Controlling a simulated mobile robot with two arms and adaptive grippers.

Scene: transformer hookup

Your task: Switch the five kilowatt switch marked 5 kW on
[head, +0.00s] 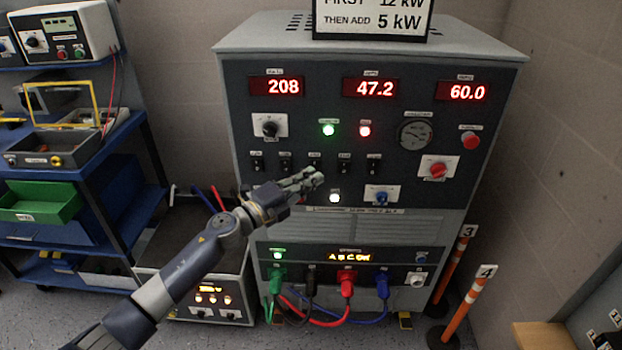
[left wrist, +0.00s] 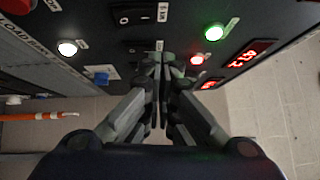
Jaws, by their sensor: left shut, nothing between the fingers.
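A row of several small black rocker switches (head: 286,162) runs across the dark face of the grey load bank. Their labels are too small to read in the head view. My left gripper (head: 316,177) is shut and empty, its tips just below and in front of the middle switch (head: 315,158). In the left wrist view, the closed fingertips (left wrist: 159,62) point at the panel beside a small label (left wrist: 160,46) that appears to read 5 kW. The switch by that label is mostly hidden by the fingers. Another black rocker (left wrist: 133,14) shows clearly above. My right gripper is not in view.
Red displays (head: 370,88) read 208, 47.2 and 60.0. Green (head: 328,130), red (head: 365,131) and white (head: 334,198) lamps glow. A sign (head: 374,20) on top says 12 kW first, then 5 kW. Coloured cables (head: 347,290) plug in below. Striped posts (head: 468,305) stand right.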

